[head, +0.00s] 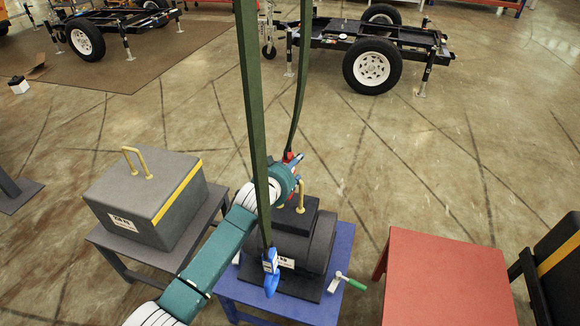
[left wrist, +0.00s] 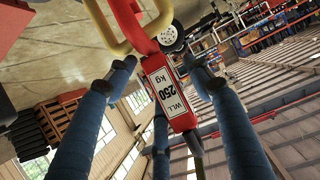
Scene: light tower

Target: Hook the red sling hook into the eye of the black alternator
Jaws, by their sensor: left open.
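The black alternator (head: 292,240) stands on a blue table, with a yellow eye (head: 301,196) on top. The red sling hook (head: 289,157) hangs from the rear green sling, close to the eye. In the left wrist view the hook's labelled red body (left wrist: 168,92) lies between the fingers, and its red end overlaps the yellow eye (left wrist: 100,28). I cannot tell whether the hook passes through the eye. My left gripper (head: 295,168) is open around the hook; its blue fingers (left wrist: 158,62) stand apart from the body on either side. My right gripper is out of view.
A blue hook (head: 270,270) hangs on the front green sling (head: 254,130), before the alternator. A grey box (head: 148,198) with a yellow handle stands on a table at left. A red table (head: 445,280) is at right. Wheeled trailers stand behind; floor between is clear.

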